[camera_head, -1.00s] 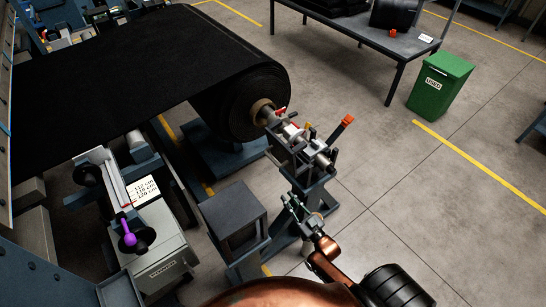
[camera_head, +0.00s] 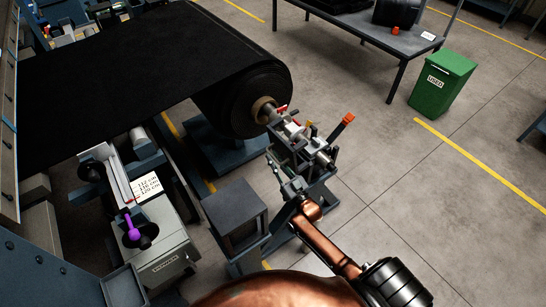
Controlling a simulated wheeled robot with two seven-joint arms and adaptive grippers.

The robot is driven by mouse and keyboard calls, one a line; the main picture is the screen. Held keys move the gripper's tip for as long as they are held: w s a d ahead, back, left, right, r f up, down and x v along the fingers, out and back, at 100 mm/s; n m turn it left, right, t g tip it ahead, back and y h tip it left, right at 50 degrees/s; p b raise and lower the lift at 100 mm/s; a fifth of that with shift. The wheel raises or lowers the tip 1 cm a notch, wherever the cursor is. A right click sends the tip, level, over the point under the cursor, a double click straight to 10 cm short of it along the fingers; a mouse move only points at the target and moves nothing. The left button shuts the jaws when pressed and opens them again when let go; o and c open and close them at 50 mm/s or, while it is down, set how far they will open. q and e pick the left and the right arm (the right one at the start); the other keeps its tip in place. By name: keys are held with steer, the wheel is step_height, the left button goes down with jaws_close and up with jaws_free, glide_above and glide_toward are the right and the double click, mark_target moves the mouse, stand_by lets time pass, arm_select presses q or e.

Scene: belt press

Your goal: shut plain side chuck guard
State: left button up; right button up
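The chuck (camera_head: 312,151) holds the shaft end of the big black roll, on top of a blue-grey stand. An orange-tipped lever (camera_head: 343,125) sticks up and out from its right side. I cannot clearly tell which small part is the guard. My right gripper (camera_head: 272,163) is just below and left of the chuck, close to its near side. Its fingers are small and dark against the stand, so I cannot tell whether they are open or touching anything. My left gripper is out of view.
The black roll (camera_head: 250,97) feeds a wide belt to the left. A dark box-shaped stand (camera_head: 236,212) stands left of my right forearm. A grey machine with a purple knob (camera_head: 138,233) is further left. Open floor lies right, before a green bin (camera_head: 441,86).

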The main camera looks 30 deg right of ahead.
steer(key=shift+w+r, duration=0.1)
steer(key=shift+w, duration=0.25)
jaws_close()
stand_by(0.4)
